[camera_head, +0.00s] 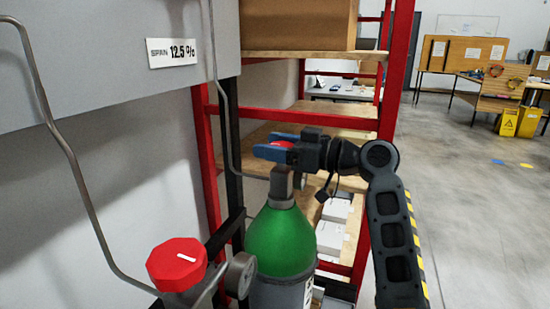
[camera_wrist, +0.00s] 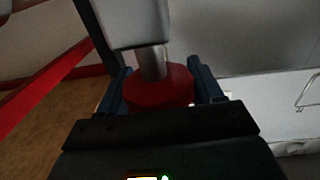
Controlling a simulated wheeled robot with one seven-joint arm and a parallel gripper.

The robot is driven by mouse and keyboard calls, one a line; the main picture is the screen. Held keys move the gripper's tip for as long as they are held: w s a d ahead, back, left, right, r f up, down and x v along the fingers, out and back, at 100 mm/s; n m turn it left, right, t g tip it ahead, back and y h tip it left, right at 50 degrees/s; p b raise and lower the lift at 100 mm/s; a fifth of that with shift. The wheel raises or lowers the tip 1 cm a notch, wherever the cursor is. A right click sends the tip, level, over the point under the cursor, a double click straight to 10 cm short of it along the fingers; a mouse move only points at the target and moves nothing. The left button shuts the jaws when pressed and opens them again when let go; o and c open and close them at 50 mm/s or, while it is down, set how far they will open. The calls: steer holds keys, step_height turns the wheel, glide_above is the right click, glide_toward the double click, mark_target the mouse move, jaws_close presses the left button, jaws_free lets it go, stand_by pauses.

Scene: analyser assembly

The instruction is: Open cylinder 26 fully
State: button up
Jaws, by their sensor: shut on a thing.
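A gas cylinder with a green shoulder (camera_head: 280,242) and a grey body stands upright at the middle bottom of the head view. On its neck is a metal valve (camera_head: 281,185) with a red handwheel (camera_head: 283,144). My gripper (camera_head: 272,152) comes in from the right with blue fingers around this handwheel. In the wrist view the red handwheel (camera_wrist: 160,88) sits between the two fingers (camera_wrist: 160,92), below a grey metal valve body and stem. The gripper is shut on it. The cylinder's number cannot be read, and the handwheel's turn cannot be told.
A second red knob (camera_head: 177,264) with a white mark and a gauge (camera_head: 241,272) stand at the lower left. A grey panel (camera_head: 110,60) reads "SPAN 12.5 %". Metal tubes run down from it. A red-framed shelf (camera_head: 388,120) stands close behind the cylinder. Open floor (camera_head: 480,220) lies right.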

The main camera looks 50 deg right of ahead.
steer(key=shift+a+f+n+g+y+b, duration=0.1)
steer(key=shift+n+g+y+b, duration=0.35)
steer(key=shift+n+y, duration=0.55)
steer(key=shift+y, duration=0.3)
steer(key=o, duration=1)
steer(key=shift+c, duration=0.2)
steer(key=shift+s, duration=0.1)
steer(key=v, duration=0.7)
steer(key=shift+s, duration=0.3)
steer(key=shift+s+d, duration=0.1)
steer(key=shift+d, duration=0.15)
